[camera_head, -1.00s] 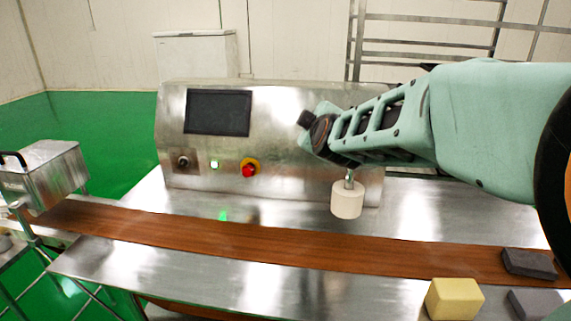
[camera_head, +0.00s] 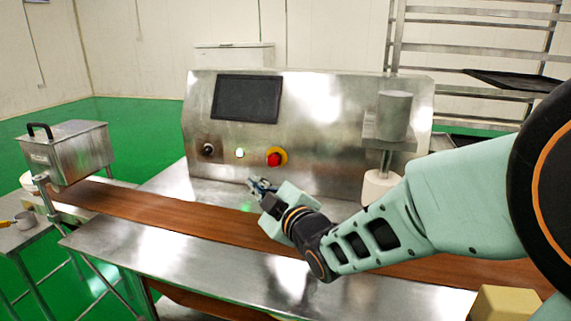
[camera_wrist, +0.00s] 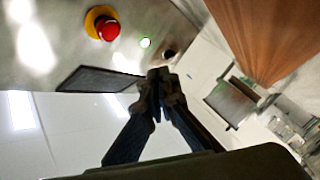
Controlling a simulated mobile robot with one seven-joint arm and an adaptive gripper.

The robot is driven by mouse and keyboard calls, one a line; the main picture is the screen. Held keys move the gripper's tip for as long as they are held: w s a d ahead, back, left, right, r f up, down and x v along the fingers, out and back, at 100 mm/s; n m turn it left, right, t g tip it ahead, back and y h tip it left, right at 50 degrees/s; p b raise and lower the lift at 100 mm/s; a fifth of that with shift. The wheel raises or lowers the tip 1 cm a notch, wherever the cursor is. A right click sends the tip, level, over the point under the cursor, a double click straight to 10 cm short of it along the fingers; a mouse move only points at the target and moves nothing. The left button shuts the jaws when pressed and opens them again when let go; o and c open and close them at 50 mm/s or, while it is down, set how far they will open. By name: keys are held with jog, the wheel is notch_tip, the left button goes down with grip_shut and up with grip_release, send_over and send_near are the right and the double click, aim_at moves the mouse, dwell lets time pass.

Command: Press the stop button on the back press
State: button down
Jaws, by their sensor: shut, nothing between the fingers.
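The back press is a steel cabinet (camera_head: 330,120) with a dark screen (camera_head: 247,99) and a row of controls below it. The red stop button (camera_head: 275,159) sits on a yellow ring at the right of the row; it also shows at the upper left of the wrist view (camera_wrist: 108,29). Left of it are a lit green button (camera_head: 240,153) and a dark knob (camera_head: 208,149). My gripper (camera_head: 252,182) is shut and empty, in front of the panel, a little below and left of the red button, apart from it. In the wrist view my fingertips (camera_wrist: 158,75) meet.
A brown conveyor belt (camera_head: 170,208) runs across the steel table in front of the panel. A white cylinder (camera_head: 380,186) hangs at the panel's right. A metal hopper box (camera_head: 70,150) stands at the left, and a yellow block (camera_head: 505,303) at the lower right.

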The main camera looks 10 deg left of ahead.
aim_at(272, 165)
jog(key=w+d+p, duration=0.1)
jog(key=w+p, duration=0.1)
jog(key=w, duration=0.6)
jog(key=shift+w+d, duration=0.15)
jog(key=shift+w, duration=0.25)
jog(key=shift+w, duration=0.1)
dwell(1.1)
jog(key=shift+w, duration=0.3)
jog(key=shift+w+d+b, duration=0.1)
jog(key=shift+w+b, duration=0.2)
jog(key=shift+w, duration=0.15)
dwell(0.6)
jog(key=shift+s+b, duration=0.55)
jog(key=shift+s, duration=0.35)
